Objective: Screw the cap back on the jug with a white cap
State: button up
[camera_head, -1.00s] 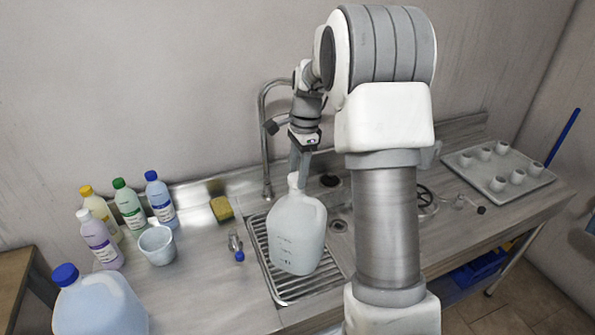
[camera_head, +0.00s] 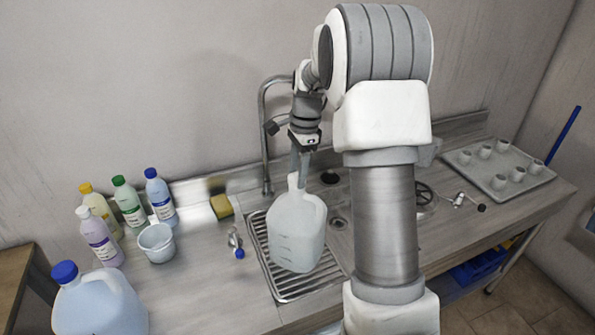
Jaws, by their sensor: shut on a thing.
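A large translucent white jug (camera_head: 297,232) with faint markings on its side stands over the slotted metal drain grate (camera_head: 283,286) in the middle of the counter. Its white cap (camera_head: 293,181) is at the neck. My gripper (camera_head: 298,176) points down from above and is shut on the cap at the top of the jug. The fingertips are small here, and I cannot tell how far the cap sits on the neck.
A blue-capped jug (camera_head: 98,305) stands at the front left. Several small bottles (camera_head: 130,203) and a white measuring cup (camera_head: 157,241) stand at the left. A faucet (camera_head: 264,130) rises behind. A yellow sponge (camera_head: 221,206) lies left of it; a tray (camera_head: 540,178) of cups is at right.

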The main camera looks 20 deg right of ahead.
jog(key=shift+f, duration=0.55)
dwell(0.9)
jog(key=m, duration=0.3)
jog(key=shift+m, duration=0.3)
jog(key=shift+m+t+p, duration=0.3)
jog(key=shift+m+p, duration=0.15)
jog(key=shift+m, duration=0.65)
jog(key=shift+s, duration=0.1)
jog(key=shift+m+p, duration=0.6)
jog(key=shift+m, duration=0.4)
jog(key=shift+f+m+t+h+p, duration=0.1)
jog(key=shift+m+t+h+p, duration=0.2)
jog(key=shift+m+p, duration=1.05)
jog(key=shift+m+b, duration=0.45)
jog(key=shift+b, duration=0.05)
